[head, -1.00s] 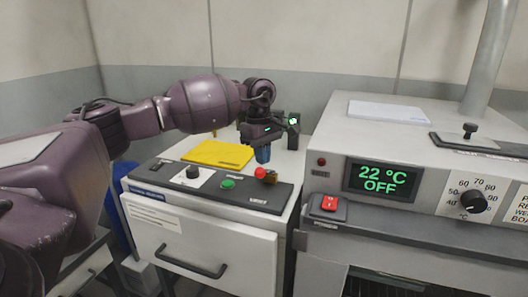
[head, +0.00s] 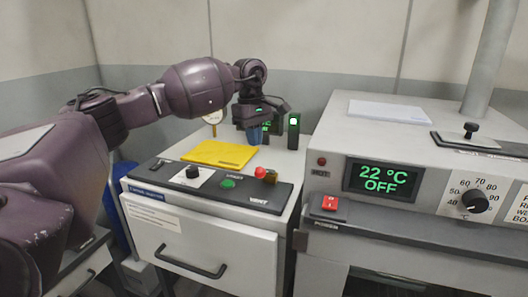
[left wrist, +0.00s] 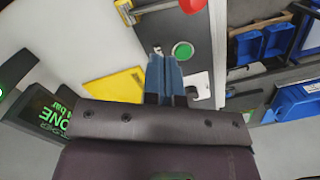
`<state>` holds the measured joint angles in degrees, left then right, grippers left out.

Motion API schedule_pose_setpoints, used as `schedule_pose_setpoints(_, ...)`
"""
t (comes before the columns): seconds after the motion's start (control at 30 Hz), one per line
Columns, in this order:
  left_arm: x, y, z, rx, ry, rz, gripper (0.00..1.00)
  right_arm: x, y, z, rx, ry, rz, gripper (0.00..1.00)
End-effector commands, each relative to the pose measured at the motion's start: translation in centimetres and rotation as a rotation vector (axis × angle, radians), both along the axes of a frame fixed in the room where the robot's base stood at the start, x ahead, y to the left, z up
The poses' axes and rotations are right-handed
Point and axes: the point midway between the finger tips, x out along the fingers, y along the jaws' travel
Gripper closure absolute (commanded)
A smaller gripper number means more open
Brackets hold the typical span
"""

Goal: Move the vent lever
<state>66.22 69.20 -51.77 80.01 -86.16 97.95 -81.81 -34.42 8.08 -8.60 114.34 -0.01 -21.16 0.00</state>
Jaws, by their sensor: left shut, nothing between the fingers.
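The vent lever, with a red ball knob (head: 260,172) beside a small brass-coloured block (head: 271,176), sits at the back right of the dark control panel, near the VENT label. In the left wrist view the red knob (left wrist: 192,5) is at the top edge, with a metal rod running left to the brass piece (left wrist: 125,12). My left gripper (head: 254,139) has blue fingers and is above the cabinet top, behind the lever and apart from it. In the left wrist view its fingers (left wrist: 166,75) are together and empty. My right gripper is not in view.
The panel also bears a green button (head: 228,183) and a black knob (head: 193,172). A yellow folder (head: 219,153) lies behind it. A dark post with a green light (head: 293,131) stands right of my gripper. The oven (head: 330,165) rises at right.

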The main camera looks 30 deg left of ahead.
Motion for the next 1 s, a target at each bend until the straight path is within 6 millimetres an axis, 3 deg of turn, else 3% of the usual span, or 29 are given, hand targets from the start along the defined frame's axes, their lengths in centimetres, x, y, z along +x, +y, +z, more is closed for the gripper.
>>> schedule_pose_setpoints(0.2,0.2,0.4,4.2,-0.002,-0.002,0.001,1.0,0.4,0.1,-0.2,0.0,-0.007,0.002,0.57)
schedule_pose_setpoints(0.4,0.3,0.7,6.8,0.0,-0.001,0.0,1.0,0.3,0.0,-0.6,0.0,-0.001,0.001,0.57)
schedule_pose_setpoints(0.6,0.3,0.8,7.8,-0.001,0.0,-0.001,1.0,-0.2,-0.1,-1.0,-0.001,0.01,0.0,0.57)
schedule_pose_setpoints(1.0,0.2,0.8,7.8,-0.001,0.0,-0.001,1.0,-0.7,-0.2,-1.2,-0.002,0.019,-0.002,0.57)
